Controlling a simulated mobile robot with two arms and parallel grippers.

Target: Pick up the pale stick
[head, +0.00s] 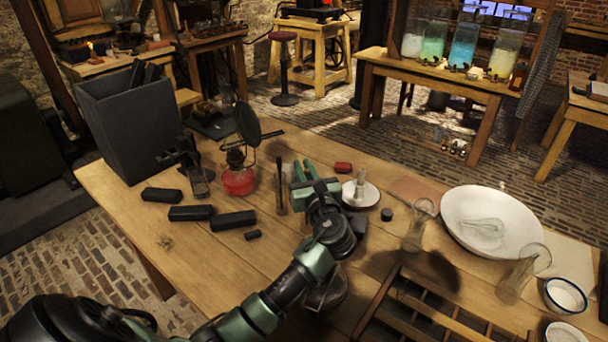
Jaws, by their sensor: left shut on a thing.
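My left gripper (305,172) is over the middle of the wooden table, its green fingers pointing away from me. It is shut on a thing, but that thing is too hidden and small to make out. A small pale upright piece (360,184) shows on a white saucer (369,198) just right of the gripper; I cannot tell whether it is the pale stick. No other pale stick shows clearly. My right gripper is not in view.
A burner with a red base (238,182) and several black blocks (233,220) are left of the gripper. Right are glass beakers (419,226), a large white basin (452,217) and an enamel cup (566,296). A slotted wooden rack (384,291) is at the front.

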